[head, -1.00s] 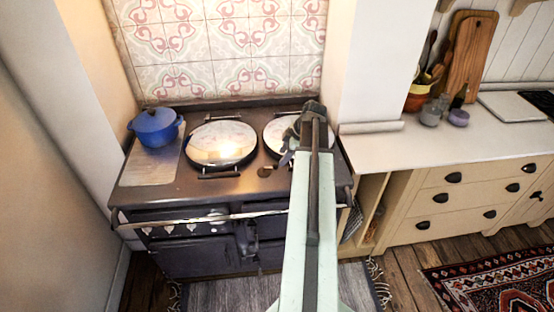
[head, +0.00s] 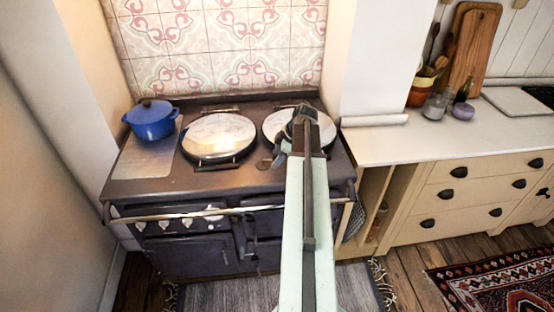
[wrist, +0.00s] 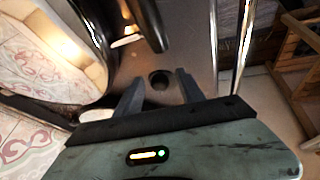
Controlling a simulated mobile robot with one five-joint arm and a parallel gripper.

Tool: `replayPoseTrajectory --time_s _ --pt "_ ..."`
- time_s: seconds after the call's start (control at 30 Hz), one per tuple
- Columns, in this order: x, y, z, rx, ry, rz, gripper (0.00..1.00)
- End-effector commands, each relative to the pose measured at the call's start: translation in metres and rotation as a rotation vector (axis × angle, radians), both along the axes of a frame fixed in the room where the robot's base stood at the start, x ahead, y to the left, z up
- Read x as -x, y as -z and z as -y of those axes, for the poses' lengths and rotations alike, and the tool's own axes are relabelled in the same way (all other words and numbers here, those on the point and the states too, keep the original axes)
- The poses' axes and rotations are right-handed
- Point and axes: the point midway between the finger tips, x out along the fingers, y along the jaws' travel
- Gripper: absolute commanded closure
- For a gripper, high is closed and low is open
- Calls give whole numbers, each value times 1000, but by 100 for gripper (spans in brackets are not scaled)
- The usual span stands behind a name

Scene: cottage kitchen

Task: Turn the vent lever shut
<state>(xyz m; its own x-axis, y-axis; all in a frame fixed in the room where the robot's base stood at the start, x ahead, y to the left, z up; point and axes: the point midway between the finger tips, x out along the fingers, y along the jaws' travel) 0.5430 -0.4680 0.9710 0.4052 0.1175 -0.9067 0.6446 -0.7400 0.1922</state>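A small round dark brown fitting (head: 264,164) lies on the stove top, between the two round lids near the front. It may be the vent lever's pivot, but I cannot make out a lever arm or its position. In the wrist view the round dark fitting (wrist: 160,80) shows between and just beyond my fingertips. My gripper (wrist: 159,78) is open, with its two dark fingers apart and nothing held. In the head view my gripper (head: 279,156) is over the stove top, just right of the fitting, partly hidden by my arm.
The left lid (head: 219,135) has a dark bar handle close to the gripper. The right lid (head: 272,124) is partly behind my arm. A blue pot (head: 151,121) stands at the stove's left. A rail (head: 170,217) runs along the stove front. The counter (head: 430,137) is right.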

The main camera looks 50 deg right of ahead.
Motion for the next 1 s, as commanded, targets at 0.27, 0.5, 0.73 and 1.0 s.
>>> replayPoseTrajectory --time_s 0.27,0.5,0.73,1.0 --pt "0 0 0 0 0 0 100" --pt "1 0 -4 0 36 0 100" --pt "5 0 -12 0 165 0 100" --pt "8 0 -27 1 408 0 100"
